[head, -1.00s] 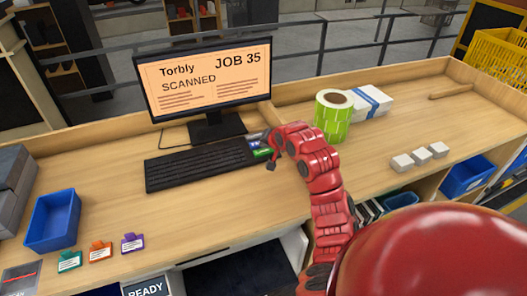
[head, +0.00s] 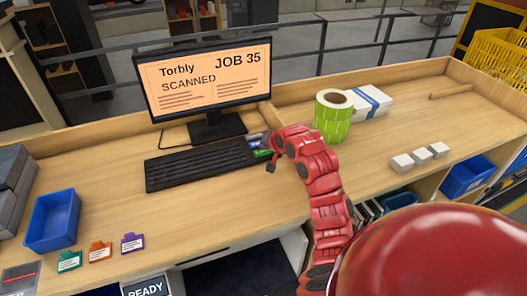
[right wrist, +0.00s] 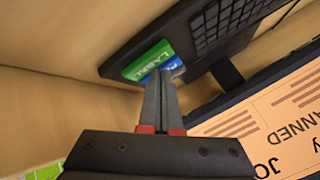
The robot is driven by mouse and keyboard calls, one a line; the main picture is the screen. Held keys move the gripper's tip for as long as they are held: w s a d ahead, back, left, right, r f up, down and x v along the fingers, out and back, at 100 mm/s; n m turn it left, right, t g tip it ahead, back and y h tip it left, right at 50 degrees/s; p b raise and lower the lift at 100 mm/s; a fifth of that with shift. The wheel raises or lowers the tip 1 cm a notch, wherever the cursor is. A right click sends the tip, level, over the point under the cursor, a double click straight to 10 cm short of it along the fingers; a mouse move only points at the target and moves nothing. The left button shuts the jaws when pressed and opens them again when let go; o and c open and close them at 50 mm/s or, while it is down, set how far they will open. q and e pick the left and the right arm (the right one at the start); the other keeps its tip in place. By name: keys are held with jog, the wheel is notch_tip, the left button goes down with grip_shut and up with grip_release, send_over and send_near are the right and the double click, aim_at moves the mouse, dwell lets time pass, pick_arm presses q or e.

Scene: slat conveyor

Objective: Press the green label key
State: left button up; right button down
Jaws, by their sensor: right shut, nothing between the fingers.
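The green label key (right wrist: 148,60) sits at the end of the black keyboard (head: 200,164), beside a blue key (right wrist: 174,66). It also shows in the head view (head: 262,154), just left of my right gripper (head: 271,148). In the right wrist view, my right gripper (right wrist: 163,76) is shut and empty. Its fingertips appear at the edge of the blue key, close to the green key and partly covering the blue one. I cannot tell whether they touch a key. My left gripper is not in view.
The monitor (head: 205,82) behind the keyboard reads "SCANNED" and "JOB 35". A green label roll (head: 332,118) stands right of my gripper. A blue bin (head: 52,222) and several coloured tags (head: 100,251) are at left. Small white boxes (head: 420,157) lie at right.

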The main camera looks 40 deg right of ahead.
aim_at(264, 153)
jog(key=shift+f, duration=0.45)
dwell(0.3)
jog(key=shift+r, duration=0.2)
jog(key=shift+r+p, duration=0.35)
jog(key=shift+r, duration=0.45)
notch_tip(264, 153, up, 2)
jog(key=shift+r+p, duration=0.1)
jog(key=shift+p, duration=0.5)
jog(key=shift+r+p, duration=0.55)
jog(key=shift+r, duration=0.75)
jog(key=shift+f, duration=0.1)
